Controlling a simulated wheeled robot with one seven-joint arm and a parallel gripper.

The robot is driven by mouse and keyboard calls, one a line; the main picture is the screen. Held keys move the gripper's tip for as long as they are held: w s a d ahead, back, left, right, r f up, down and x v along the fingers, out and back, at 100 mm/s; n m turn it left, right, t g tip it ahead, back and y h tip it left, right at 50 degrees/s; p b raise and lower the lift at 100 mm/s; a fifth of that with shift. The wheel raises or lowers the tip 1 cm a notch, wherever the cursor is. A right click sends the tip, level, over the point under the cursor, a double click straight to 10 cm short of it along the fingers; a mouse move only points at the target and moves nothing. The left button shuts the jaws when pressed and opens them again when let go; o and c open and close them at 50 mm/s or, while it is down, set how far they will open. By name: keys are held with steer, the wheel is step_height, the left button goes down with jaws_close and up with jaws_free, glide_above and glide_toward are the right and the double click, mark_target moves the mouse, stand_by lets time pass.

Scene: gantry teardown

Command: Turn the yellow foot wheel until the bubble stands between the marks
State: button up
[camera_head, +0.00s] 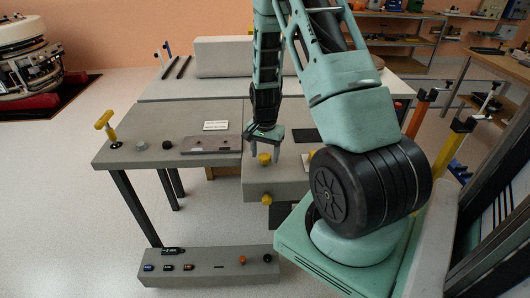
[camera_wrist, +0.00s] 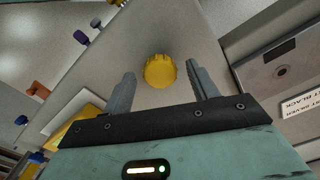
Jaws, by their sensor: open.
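A yellow round wheel (camera_head: 264,159) with a ribbed rim stands on the grey block in the middle. In the wrist view, the yellow wheel (camera_wrist: 160,70) lies between my two fingers, with a gap on each side. My gripper (camera_head: 265,151) points down over it, open and empty; its spread fingers also show in the wrist view (camera_wrist: 160,78). A second yellow knob (camera_head: 267,199) is on the front side of the block. I cannot tell from the views which is the foot wheel. I cannot make out a bubble or its marks.
A grey plate (camera_head: 210,145) lies on the bench left of the block, with a yellow T-handle (camera_head: 105,124) at the bench's far left. A low grey box (camera_head: 208,268) with several small coloured parts stands in front. Yellow and orange posts stand at right.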

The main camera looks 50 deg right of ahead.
steer(key=shift+c, duration=0.3)
steer(key=c, duration=0.9)
steer(key=shift+c, duration=0.2)
steer(key=shift+n, duration=0.3)
steer(key=n, duration=0.4)
steer(key=shift+n, duration=0.3)
steer(key=n, duration=0.4)
steer(key=shift+n+p, duration=0.3)
steer(key=shift+p, duration=0.05)
steer(key=n+p, duration=0.1)
steer(key=n, duration=0.4)
steer(key=shift+n+p, duration=1)
steer(key=shift+n, duration=1.4)
